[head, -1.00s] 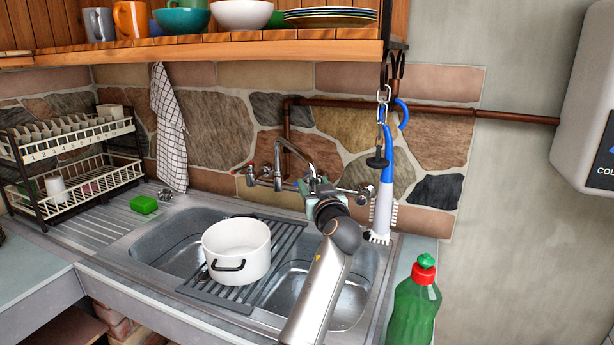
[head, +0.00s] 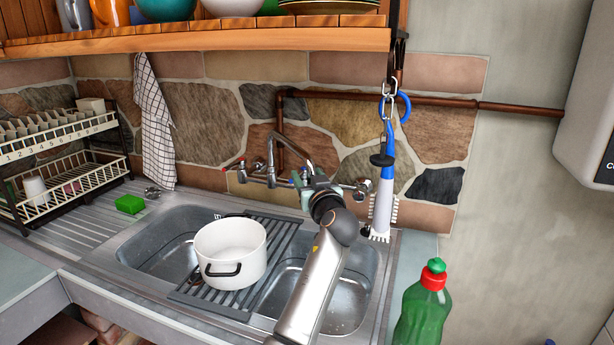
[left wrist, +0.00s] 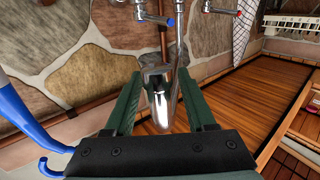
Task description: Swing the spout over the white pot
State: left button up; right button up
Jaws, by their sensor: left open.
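The white pot (head: 247,273) has black handles and stands upright on the dark slatted rack (head: 214,301) across the middle of the sink. The chrome spout (head: 272,138) arches from the wall tap toward the right, with its end at my left gripper (head: 311,183), so it is not over the pot. In the left wrist view, the green fingers of my left gripper (left wrist: 160,76) are open, one on each side of the shiny spout (left wrist: 160,108). I cannot tell whether either finger touches it. My right gripper is not in view.
A blue and white brush (head: 384,205) hangs by a chain right of the taps. A green bottle (head: 422,312) stands at the front right. A green sponge (head: 130,204) and a dish rack (head: 75,200) are at the left. A wooden shelf (head: 200,40) overhangs the sink.

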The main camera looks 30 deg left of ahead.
pick_arm(q)
jog(key=shift+c, duration=0.3)
grip_shut()
dwell(1.1)
